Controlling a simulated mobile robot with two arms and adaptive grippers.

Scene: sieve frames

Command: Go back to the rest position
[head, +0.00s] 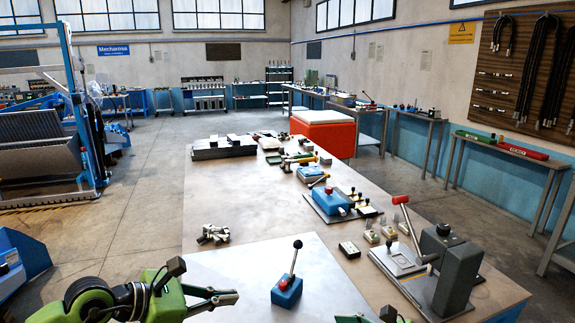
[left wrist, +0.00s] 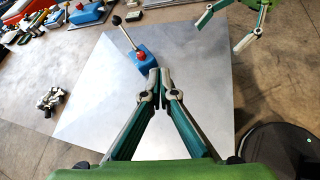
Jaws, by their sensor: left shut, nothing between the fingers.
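My left gripper (head: 234,298) is in the lower part of the head view, over the light metal sheet on the bench. In the left wrist view its fingers (left wrist: 161,85) meet at the tips with nothing between them. A blue block with a black-knobbed lever (head: 287,292) stands to the right of it in the head view, apart from the fingers. The block also shows just beyond the fingertips in the left wrist view (left wrist: 143,60). My right gripper (left wrist: 222,32) shows at the upper right of the left wrist view, with its fingers spread and empty.
The long workbench (head: 215,190) carries a press with a red lever (head: 455,265) at right, a blue fixture (head: 331,200) and several small parts. Bare bench lies around the clamp-like part.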

